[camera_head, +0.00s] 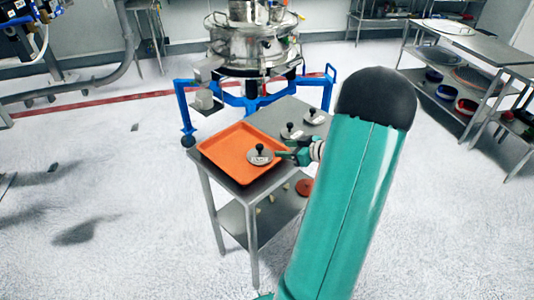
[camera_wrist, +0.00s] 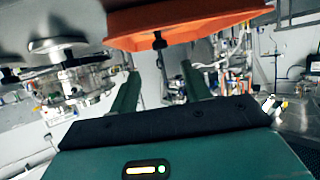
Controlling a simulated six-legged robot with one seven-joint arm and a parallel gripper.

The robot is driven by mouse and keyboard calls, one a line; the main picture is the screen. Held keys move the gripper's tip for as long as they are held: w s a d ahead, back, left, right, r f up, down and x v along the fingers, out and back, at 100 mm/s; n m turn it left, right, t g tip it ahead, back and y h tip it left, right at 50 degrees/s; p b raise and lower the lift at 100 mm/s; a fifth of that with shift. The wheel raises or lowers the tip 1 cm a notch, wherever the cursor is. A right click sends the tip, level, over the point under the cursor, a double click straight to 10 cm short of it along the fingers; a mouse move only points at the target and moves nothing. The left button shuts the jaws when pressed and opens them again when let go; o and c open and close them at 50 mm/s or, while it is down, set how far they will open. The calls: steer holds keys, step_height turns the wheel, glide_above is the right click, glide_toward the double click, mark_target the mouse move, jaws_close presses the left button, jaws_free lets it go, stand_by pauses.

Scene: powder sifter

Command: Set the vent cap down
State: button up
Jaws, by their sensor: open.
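The vent cap (camera_head: 262,157), a flat silvery disc with a black knob, sits knob up in the orange tray (camera_head: 225,139), near its front right side. My gripper (camera_head: 281,154) is open just right of the cap. In the wrist view, which looks upside down, my gripper (camera_wrist: 160,85) has its two green fingers apart with nothing between them. A black knob (camera_wrist: 158,41) shows beyond the fingertips against the orange tray (camera_wrist: 195,25); its disc is not clear there. I cannot tell from the head view whether a finger touches the cap.
Two similar knobbed discs stand on the steel table (camera_head: 240,191), a nearer one (camera_head: 290,133) and a farther one (camera_head: 314,118). The sifter (camera_head: 250,45) with its blue frame stands behind. A red round item (camera_head: 304,187) lies on the lower shelf. Floor left of the table is clear.

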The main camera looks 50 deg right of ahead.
steer(key=w+a+r+n+g+y, duration=0.1)
steer(key=w+a+r+g, duration=0.15)
steer(key=a, duration=0.55)
steer(key=w+a+r+g+y, duration=0.15)
steer(key=a+r, duration=0.25)
steer(key=a, duration=0.4)
steer(key=w+a+r+n+g+y, duration=0.1)
steer(key=a+r+g+y, duration=0.15)
steer(key=a, duration=0.55)
steer(key=s+a+r+m+h, duration=0.1)
steer(key=s+a+r+h, duration=0.1)
steer(key=s+a, duration=0.2)
steer(key=s+a+r+m+g+h, duration=0.1)
steer(key=s+a+r+h, duration=0.1)
steer(key=s+a, duration=0.3)
steer(key=s+a+r+m+h, duration=0.1)
steer(key=s+a+r, duration=0.3)
steer(key=a, duration=0.6)
steer(key=shift+s+r+h, duration=0.2)
steer(key=shift+s+h, duration=0.35)
steer(key=shift+h, duration=0.25)
